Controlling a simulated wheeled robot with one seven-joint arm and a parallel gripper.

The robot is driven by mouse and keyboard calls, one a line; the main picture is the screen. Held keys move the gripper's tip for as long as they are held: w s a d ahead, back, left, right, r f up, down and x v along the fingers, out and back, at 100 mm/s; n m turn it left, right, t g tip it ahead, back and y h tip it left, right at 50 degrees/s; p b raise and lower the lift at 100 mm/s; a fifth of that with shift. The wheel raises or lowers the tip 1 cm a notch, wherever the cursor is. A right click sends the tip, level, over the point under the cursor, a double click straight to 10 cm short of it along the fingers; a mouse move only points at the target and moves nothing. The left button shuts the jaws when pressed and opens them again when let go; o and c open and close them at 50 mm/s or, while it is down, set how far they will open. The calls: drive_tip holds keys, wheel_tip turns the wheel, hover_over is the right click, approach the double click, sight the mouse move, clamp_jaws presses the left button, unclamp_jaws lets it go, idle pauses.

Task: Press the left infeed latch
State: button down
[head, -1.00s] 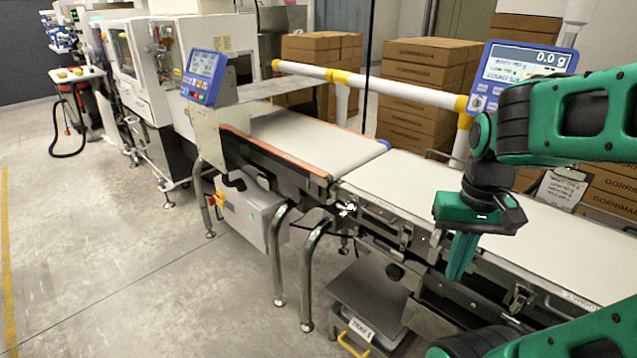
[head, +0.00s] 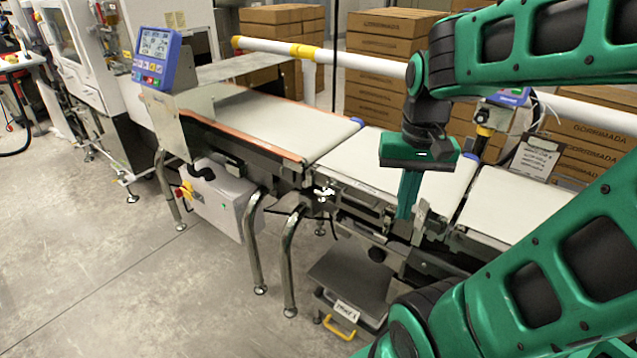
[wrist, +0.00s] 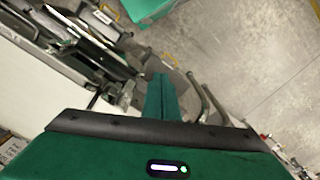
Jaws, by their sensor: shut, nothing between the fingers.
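My gripper (head: 404,212) hangs at the near side of the middle belt in the head view, its fingers together and pointing down. In the wrist view the fingers (wrist: 160,85) show as one narrow green block with nothing held. A small upright metal latch (head: 420,216) stands just right of the fingertips; whether they touch it I cannot tell. A shiny metal fitting (head: 324,193) sits further left, at the near corner where the first two belts meet. I cannot tell for sure which of these is the left infeed latch.
The orange-edged belt (head: 268,122) lies left, the middle white belt (head: 375,165) beside it. A blue-framed display (head: 158,55) stands at far left. Cartons (head: 385,65) stand behind. Open floor (head: 140,290) lies at front left.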

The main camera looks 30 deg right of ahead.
drive_tip(key=w+r+m, duration=0.3)
drive_tip(key=w, duration=1)
drive_tip(key=m, duration=0.3)
hover_over(326, 192)
drive_tip(key=s+a, duration=0.2)
drive_tip(key=a, duration=0.1)
drive_tip(key=shift+w+f, duration=0.1)
drive_tip(key=shift+f, duration=0.1)
wheel_tip(326, 192, down, 14)
